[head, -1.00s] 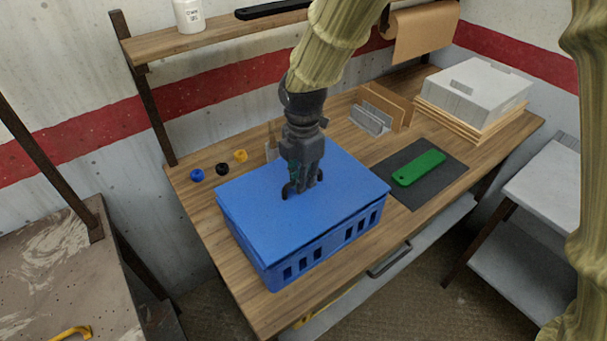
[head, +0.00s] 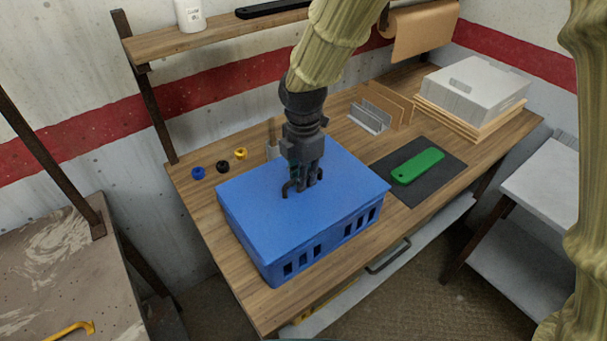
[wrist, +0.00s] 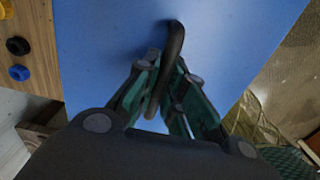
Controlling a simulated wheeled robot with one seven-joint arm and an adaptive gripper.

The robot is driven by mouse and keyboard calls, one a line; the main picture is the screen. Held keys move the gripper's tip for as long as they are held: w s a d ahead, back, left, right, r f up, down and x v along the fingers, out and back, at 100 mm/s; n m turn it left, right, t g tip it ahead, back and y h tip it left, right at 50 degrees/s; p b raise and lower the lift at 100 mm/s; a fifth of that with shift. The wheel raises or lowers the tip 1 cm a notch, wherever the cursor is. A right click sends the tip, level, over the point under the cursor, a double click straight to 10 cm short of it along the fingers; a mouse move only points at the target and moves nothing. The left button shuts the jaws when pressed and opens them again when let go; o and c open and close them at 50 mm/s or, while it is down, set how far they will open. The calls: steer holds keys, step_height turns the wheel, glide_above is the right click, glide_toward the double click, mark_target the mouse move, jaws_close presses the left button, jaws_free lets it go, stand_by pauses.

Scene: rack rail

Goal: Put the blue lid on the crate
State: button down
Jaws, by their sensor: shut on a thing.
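The blue lid (head: 255,205) lies flat over the top of the blue crate (head: 330,238), and its edges line up closely with the crate's walls. I cannot tell whether it is fully seated. My gripper (head: 302,188) is above the lid's middle, pointing down, shut on the lid's dark handle. In the wrist view my gripper's fingers (wrist: 165,118) close around the dark curved handle (wrist: 176,50), with the blue lid (wrist: 105,50) filling the view beneath. The crate's front wall with its slots shows in the head view; its inside is hidden by the lid.
Blue, black and yellow rings (head: 222,166) lie on the wooden table (head: 225,258) left of the crate. A green piece (head: 418,166) lies on a dark mat (head: 440,183) to the right. An upright holder (head: 370,116) and a white box (head: 478,86) stand farther back.

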steer(key=shift+f, duration=0.5)
stand_by(1.0)
steer(key=c, duration=1.4)
jaws_free()
steer(key=shift+c, duration=0.2)
